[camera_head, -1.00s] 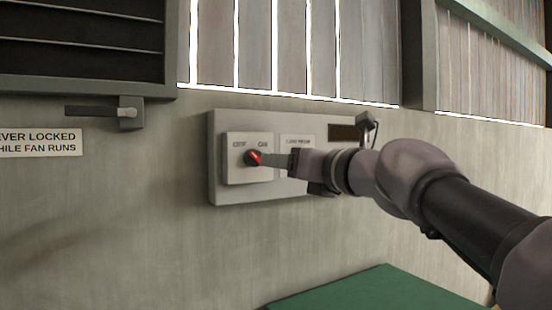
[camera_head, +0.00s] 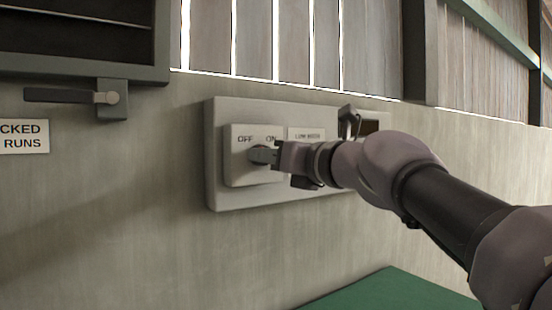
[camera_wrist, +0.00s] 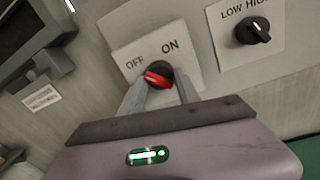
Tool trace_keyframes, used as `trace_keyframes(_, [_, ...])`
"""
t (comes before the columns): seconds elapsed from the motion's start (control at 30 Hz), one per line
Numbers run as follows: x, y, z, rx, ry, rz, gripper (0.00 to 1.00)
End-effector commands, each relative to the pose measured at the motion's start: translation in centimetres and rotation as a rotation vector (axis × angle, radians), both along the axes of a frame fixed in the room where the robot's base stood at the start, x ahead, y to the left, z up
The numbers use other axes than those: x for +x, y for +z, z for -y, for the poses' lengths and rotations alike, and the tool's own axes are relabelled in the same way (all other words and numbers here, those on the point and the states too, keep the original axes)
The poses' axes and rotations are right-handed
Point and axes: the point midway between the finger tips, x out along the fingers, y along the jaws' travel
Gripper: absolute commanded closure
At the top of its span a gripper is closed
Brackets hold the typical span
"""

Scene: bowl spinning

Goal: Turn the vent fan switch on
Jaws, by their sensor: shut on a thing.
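The vent fan switch is a round dark knob with a red grip (camera_wrist: 157,78) on a pale plate (camera_head: 236,170) marked OFF at left and ON at right. In the wrist view the red grip lies between my fingers, its white-marked end nearer OFF than ON. My gripper (camera_head: 262,155) reaches the knob from the right and is shut on it; in the wrist view its two fingers (camera_wrist: 161,82) lie on either side. In the head view my fingers hide most of the knob and its red grip.
The plate sits on a grey wall panel (camera_head: 216,195). To its right is a LOW/HIGH knob (camera_wrist: 252,31). A lever handle (camera_head: 70,97) is mounted below the dark louvre at left, above a sign (camera_head: 22,137). A green surface (camera_head: 395,292) lies below right.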

Motion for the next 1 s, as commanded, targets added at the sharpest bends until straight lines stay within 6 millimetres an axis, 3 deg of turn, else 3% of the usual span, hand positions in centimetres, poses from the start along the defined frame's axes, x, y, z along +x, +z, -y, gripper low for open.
trace_keyframes(0.43, [0.04,-0.03,-0.1,0.086,0.001,-0.062,1.0])
trace_keyframes(1.0, [-0.1,0.01,-0.31,0.513,0.003,-0.351,1.0])
